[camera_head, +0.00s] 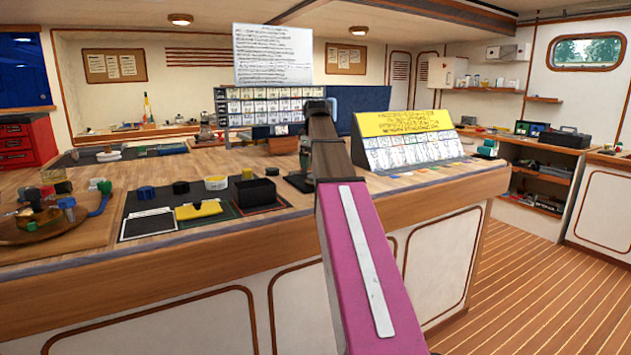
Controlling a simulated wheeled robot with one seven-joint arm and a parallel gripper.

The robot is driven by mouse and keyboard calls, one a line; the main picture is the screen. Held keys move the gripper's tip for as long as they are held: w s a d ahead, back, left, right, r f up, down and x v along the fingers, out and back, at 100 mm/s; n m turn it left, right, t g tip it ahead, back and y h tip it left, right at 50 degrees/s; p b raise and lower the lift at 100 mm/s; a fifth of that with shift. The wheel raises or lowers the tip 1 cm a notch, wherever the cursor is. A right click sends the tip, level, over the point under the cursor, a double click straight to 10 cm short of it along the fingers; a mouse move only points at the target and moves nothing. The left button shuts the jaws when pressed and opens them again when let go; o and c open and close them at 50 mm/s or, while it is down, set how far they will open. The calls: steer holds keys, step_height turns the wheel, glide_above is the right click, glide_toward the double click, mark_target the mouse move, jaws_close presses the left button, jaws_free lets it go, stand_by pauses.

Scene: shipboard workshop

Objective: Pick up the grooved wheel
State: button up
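I cannot single out the grooved wheel with certainty. A small black round piece (181,187) on the dark mat could be it, but no groove can be made out at this size. My arm reaches forward over the bench, its pink link in the foreground. My gripper (304,165) seems to be the dark part pointing down at the arm's far end, above the bench right of the black box. Its fingers are too small and dark to read, and the arm hides the bench behind it.
The dark mat (133,207) also bears a yellow item (198,209), a blue piece (146,193), a whitish roll (216,182) and an open black box (257,193). A round wooden tray (28,234) with mixed parts stands left. A yellow-topped card display (405,124) stands right.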

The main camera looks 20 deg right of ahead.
step_height(320, 180, down, 5)
steer(key=shift+r, duration=0.2)
steer(key=c, duration=1)
steer(key=shift+r, duration=0.2)
